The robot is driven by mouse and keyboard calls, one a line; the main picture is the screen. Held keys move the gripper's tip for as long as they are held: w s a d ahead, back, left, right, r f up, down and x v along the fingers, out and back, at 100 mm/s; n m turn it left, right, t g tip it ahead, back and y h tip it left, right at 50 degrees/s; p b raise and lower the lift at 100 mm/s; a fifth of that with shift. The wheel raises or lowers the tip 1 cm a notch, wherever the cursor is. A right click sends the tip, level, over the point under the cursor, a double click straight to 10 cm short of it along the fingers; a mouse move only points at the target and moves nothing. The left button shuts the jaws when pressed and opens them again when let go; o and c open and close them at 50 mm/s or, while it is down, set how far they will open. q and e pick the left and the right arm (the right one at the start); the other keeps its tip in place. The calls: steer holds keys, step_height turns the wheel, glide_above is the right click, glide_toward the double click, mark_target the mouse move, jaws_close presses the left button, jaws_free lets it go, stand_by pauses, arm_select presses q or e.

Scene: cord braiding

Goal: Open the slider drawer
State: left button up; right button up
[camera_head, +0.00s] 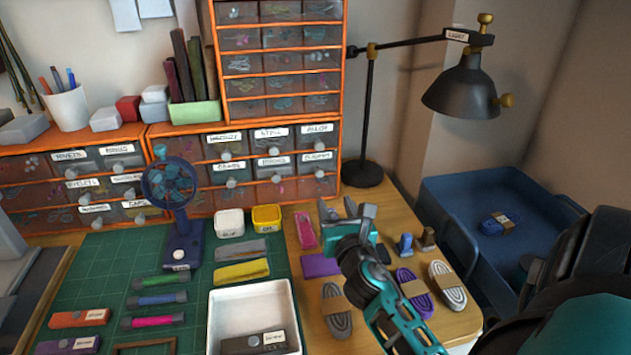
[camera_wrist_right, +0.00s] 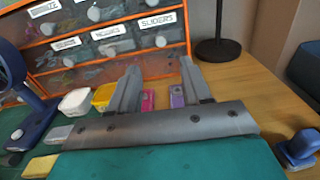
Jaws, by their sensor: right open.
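My right gripper (camera_head: 358,209) is open and empty above the wooden table, in front of and slightly right of the drawer. In the right wrist view its two fingers (camera_wrist_right: 161,78) point towards the cabinet, with the knob beyond them and apart from them. My left gripper is not in view.
A black lamp (camera_head: 364,173) stands right of the cabinet. Yellow (camera_head: 267,217) and white (camera_head: 230,223) boxes, a pink packet (camera_head: 306,230) and cord bundles (camera_head: 412,290) lie in front. A blue fan (camera_head: 181,240) stands left; a blue bin (camera_head: 445,190) is right.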

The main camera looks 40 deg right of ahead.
mark_target(320, 174)
steer(key=shift+w+d+f, duration=0.25)
steer(key=shift+w+d, duration=0.05)
steer(key=shift+w, duration=0.2)
steer(key=shift+w+d+f, duration=0.2)
steer(key=shift+w+d, duration=0.05)
steer(key=shift+w, duration=0.25)
steer(key=b+x, duration=0.1)
steer(key=x, duration=1)
steer(key=shift+w+f, duration=0.1)
steer(key=shift+w, duration=0.1)
jaws_close()
